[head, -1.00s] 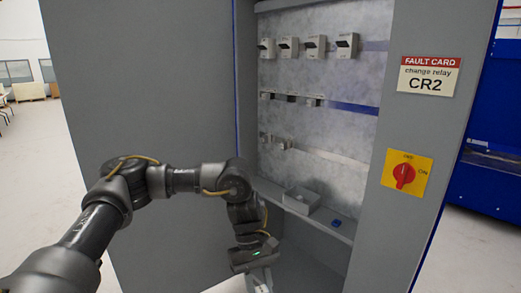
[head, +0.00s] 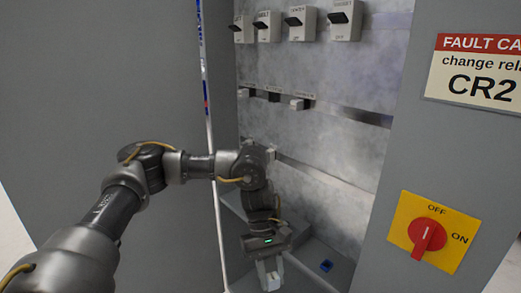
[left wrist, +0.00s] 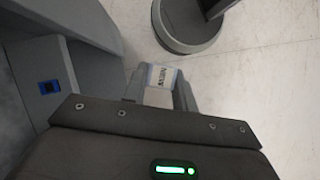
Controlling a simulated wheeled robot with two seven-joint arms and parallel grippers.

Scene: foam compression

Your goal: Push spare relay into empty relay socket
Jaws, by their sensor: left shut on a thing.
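My left gripper (head: 268,275) points down in front of the open cabinet, low by its shelf. It is shut on a pale block with a printed label, the spare relay (left wrist: 160,78), which shows between the fingers in the left wrist view. In the head view, the middle rail of the cabinet carries pale relays, one at the left (head: 247,91) and one at the right (head: 300,103). Between them is a dark spot, which looks like the empty relay socket (head: 274,97). The gripper is well below it. My right gripper is not in view.
A row of breakers (head: 296,22) is above. A small blue item (head: 327,265) lies on the cabinet shelf (head: 305,255). On the right are a red rotary switch (head: 427,236) and a fault card reading CR2 (head: 480,75). The cabinet's side panel (head: 90,80) stands at left.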

